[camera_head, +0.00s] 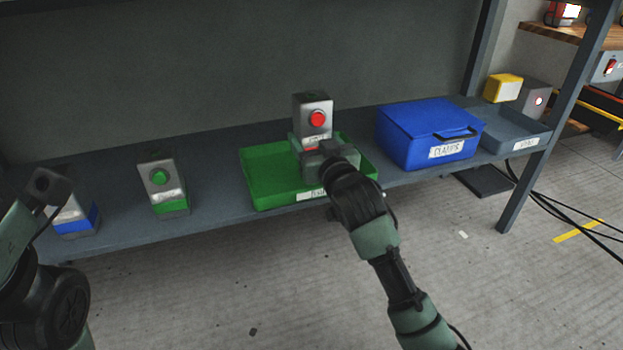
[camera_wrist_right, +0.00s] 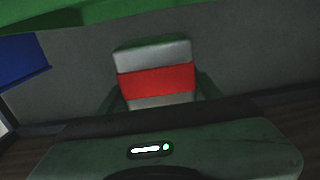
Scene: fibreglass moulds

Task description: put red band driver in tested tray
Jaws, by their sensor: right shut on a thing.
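The red band driver (camera_head: 314,112) is a grey box with a red button on its face. It stands upright over the green tray (camera_head: 262,172) on the shelf, whose front label is partly hidden by my arm. My right gripper (camera_head: 318,150) is shut on the driver's lower part from the front. In the right wrist view the driver (camera_wrist_right: 155,82) shows its red band between my two fingers. Whether its base touches the tray floor is hidden by my gripper.
A closed blue bin (camera_head: 418,130) stands right of the tray, with a grey tray (camera_head: 515,130) beyond it. A green-band driver (camera_head: 162,182) and a blue-band driver (camera_head: 75,216) stand on the shelf to the left. The shelf between the green-band driver and the tray is clear.

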